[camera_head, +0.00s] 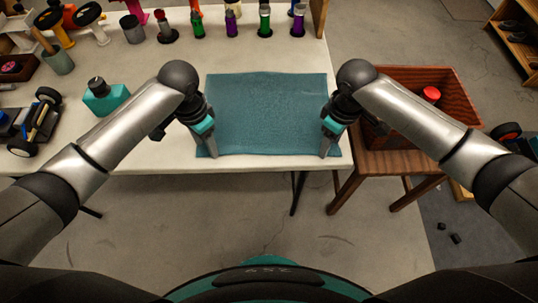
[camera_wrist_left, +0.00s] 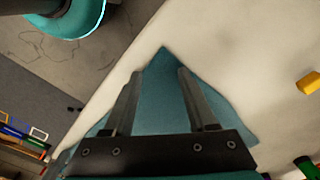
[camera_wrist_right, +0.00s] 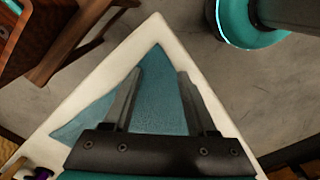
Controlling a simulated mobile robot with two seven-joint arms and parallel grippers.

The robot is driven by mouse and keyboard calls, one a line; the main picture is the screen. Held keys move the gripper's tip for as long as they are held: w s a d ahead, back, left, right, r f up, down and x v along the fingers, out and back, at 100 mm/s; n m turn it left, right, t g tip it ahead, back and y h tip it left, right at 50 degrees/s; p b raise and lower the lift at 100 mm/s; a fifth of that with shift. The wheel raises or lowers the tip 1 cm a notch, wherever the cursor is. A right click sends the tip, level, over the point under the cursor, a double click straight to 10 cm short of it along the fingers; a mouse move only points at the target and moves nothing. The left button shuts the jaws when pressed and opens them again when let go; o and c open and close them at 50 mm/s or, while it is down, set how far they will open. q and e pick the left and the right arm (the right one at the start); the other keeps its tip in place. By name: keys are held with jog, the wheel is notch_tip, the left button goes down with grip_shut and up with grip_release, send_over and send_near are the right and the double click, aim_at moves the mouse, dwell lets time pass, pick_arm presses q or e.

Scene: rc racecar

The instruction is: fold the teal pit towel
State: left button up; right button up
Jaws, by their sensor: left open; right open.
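The teal towel (camera_head: 267,105) lies spread flat on the white table. My left gripper (camera_head: 209,150) is over its near left corner, and my right gripper (camera_head: 328,150) is over its near right corner. In the left wrist view the towel's corner (camera_wrist_left: 160,80) shows between two parted fingers (camera_wrist_left: 157,85). In the right wrist view the other towel corner (camera_wrist_right: 158,85) shows between the parted fingers (camera_wrist_right: 160,85). Both grippers are open and hold nothing. Whether the fingertips touch the towel cannot be told.
Several bottles (camera_head: 264,20) stand along the table's back. A wooden crate (camera_head: 455,85) with a red-capped item sits on a stool at right. The white table's (camera_head: 140,160) front edge is close to the towel.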

pick_arm(q)
jog(key=shift+c, duration=0.9)
pick_arm(e)
jog(key=shift+f, duration=0.1)
jog(key=shift+c, duration=0.9)
pick_arm(q)
jog(key=c, duration=0.7)
pick_arm(e)
jog(key=shift+s, duration=0.1)
jog(key=c, duration=0.7)
pick_arm(q)
jog(key=shift+a, duration=0.1)
grip_shut()
pick_arm(e)
jog(key=shift+d+f, duration=0.1)
grip_shut()
pick_arm(q)
jog(key=shift+r, duration=0.1)
pick_arm(e)
jog(key=shift+r, duration=0.2)
